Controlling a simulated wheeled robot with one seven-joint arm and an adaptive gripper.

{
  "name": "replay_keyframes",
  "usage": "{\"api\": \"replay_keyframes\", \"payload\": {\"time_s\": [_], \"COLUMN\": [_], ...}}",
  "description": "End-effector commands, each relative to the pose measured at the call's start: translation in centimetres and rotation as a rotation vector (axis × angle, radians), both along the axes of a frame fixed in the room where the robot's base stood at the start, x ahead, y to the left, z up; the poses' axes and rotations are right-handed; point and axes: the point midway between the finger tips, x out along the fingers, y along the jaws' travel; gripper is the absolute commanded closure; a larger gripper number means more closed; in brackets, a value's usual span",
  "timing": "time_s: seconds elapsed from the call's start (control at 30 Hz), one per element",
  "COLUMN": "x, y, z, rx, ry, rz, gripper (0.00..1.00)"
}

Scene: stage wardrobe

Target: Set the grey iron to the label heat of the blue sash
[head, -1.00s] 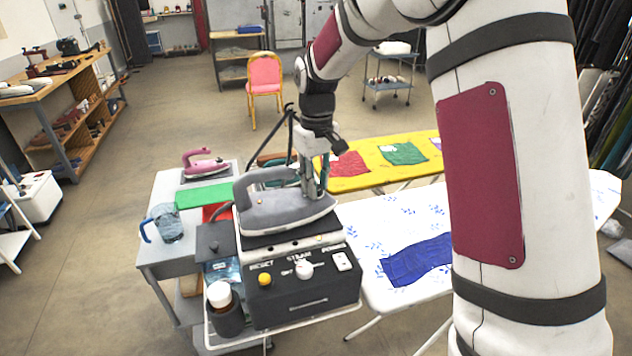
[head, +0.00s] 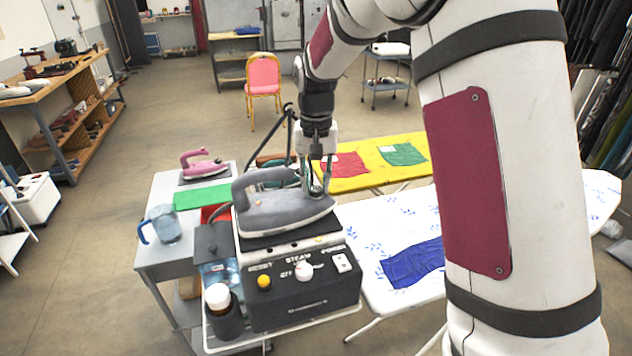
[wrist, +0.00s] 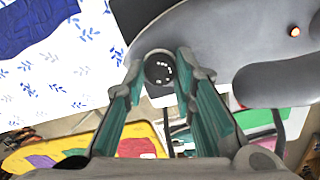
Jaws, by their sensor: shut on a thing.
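The grey iron (head: 285,217) sits on top of a black steam station, its pointed end to the right. The iron's dark round dial (wrist: 159,68) with small white marks shows in the wrist view. My gripper (head: 324,188) is over the iron's front end in the head view. In the wrist view its two teal-padded fingers close on the dial from both sides. The marks are too small to read. The blue sash (head: 413,265) lies flat on the white ironing board and shows again in the wrist view (wrist: 45,22). I see no label on it.
The black steam station (head: 303,299) has knobs and a switch in front. A pink iron (head: 204,166) and a blue jug (head: 163,222) stand on the grey cart at left. A yellow board (head: 376,163) with red and green cloths lies behind.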

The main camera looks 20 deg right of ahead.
Motion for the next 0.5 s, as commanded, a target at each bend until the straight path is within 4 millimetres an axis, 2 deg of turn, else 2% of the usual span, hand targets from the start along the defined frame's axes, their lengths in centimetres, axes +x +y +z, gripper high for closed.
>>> {"api": "replay_keyframes", "payload": {"time_s": [0.47, 0.5], "x": [-0.02, -0.02], "y": [0.06, 0.06], "z": [-0.09, -0.09], "rx": [0.001, 0.001], "ry": [0.002, 0.002], "rz": [-0.014, -0.014], "gripper": [1.00, 0.71]}}
